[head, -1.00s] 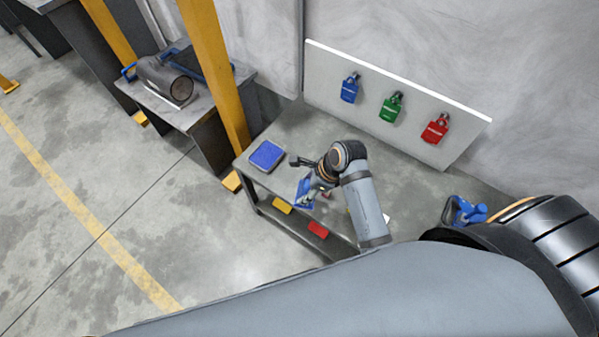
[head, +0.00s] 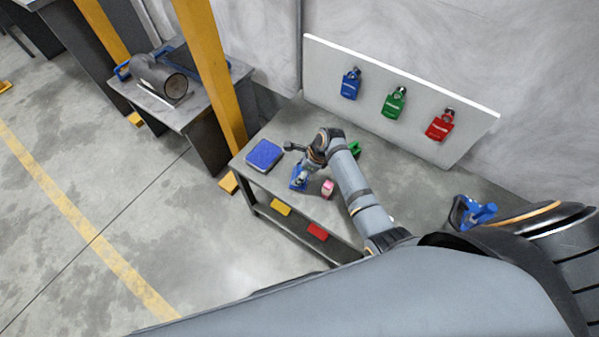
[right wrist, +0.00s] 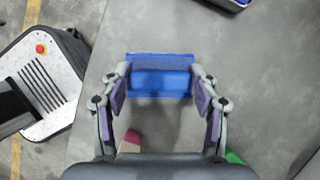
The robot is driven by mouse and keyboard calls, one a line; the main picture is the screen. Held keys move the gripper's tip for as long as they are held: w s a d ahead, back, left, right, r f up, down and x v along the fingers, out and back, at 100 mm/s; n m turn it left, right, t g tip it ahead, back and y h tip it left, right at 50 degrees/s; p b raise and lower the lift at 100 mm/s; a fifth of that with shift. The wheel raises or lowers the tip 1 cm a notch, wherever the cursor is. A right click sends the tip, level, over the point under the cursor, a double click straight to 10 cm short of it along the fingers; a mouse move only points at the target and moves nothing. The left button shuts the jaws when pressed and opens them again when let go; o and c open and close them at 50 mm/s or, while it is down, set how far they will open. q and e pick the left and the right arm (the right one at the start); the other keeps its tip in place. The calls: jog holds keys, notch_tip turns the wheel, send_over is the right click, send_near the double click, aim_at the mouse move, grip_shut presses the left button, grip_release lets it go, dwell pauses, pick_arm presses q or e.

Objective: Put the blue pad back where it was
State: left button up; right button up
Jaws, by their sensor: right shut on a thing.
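A blue pad (head: 298,184) is in my right gripper (head: 303,172), over the left part of the grey workbench (head: 235,164). In the right wrist view the blue pad (right wrist: 160,82) lies between the two fingertips, which close on its sides. I cannot tell whether the pad touches the bench top. A flat dark-rimmed case with a blue face (head: 264,154) lies on the bench to the left of the gripper. My left gripper is not in view.
A pink-and-white block (head: 327,187) and a green piece (head: 354,149) are near my right arm. A white board (head: 325,68) carries blue, green and red padlocks. A yellow piece (head: 281,207) and a red piece (head: 317,231) are on the lower shelf. A yellow post (head: 210,75) stands left.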

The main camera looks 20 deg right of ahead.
jog(key=o, duration=1.1)
jog(key=shift+f, duration=0.1)
jog(key=p+v, duration=0.2)
jog(key=v, duration=1)
jog(key=shift+p, duration=0.35)
jog(key=shift+r, duration=0.2)
